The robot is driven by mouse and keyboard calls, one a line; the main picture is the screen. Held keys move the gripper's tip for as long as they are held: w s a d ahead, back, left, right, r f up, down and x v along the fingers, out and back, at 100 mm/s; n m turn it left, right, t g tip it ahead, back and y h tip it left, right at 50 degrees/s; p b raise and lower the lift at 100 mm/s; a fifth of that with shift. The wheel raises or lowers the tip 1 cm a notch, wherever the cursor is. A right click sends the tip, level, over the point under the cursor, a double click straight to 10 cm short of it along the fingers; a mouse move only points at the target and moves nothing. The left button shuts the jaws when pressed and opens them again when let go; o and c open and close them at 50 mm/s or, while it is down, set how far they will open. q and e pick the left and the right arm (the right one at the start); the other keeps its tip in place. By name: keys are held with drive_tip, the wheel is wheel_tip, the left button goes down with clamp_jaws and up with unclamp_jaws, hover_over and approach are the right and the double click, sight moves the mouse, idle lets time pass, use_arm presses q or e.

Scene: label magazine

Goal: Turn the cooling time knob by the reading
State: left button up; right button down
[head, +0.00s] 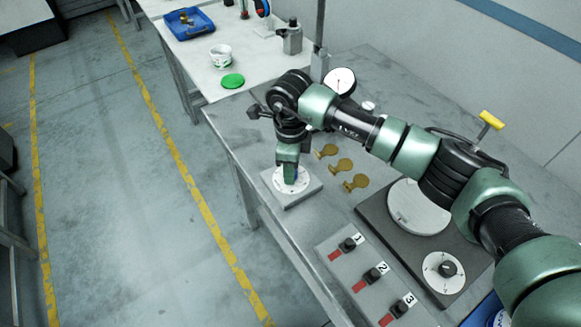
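My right gripper (289,172) reaches down onto a small grey block with a round white dial face (280,184) near the table's left edge. Its fingertips are at the middle of that face and hide whatever knob is there. I cannot tell whether the fingers are closed on it. Another knob, black on a white dial face (432,278), sits on the dark base plate at the right, clear of the gripper. A round white gauge (340,80) with a needle stands behind my arm. Its reading is too small to make out. My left gripper is not in view.
Several brass tags (341,166) lie on the grey table. A round plate (412,212) is on the dark base. A panel (350,268) carries three numbered black knobs with red marks. Behind are a green lid (232,81), a white tub (220,58) and a blue tray (188,24).

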drive_tip(key=shift+f+m+b, duration=0.15)
drive_tip(key=shift+m+b, duration=0.85)
drive_tip(key=shift+b, duration=0.1)
drive_tip(key=m+b, duration=0.5)
drive_tip(key=m, duration=0.1)
drive_tip(key=shift+m+b, duration=0.3)
drive_tip(key=shift+m, duration=0.1)
drive_tip(key=shift+m+b, duration=0.9)
drive_tip(key=shift+m, duration=0.6)
drive_tip(key=shift+r, duration=0.2)
drive_tip(key=c, duration=1.1)
unclamp_jaws()
drive_tip(key=shift+o, duration=0.2)
drive_tip(key=shift+r, duration=0.1)
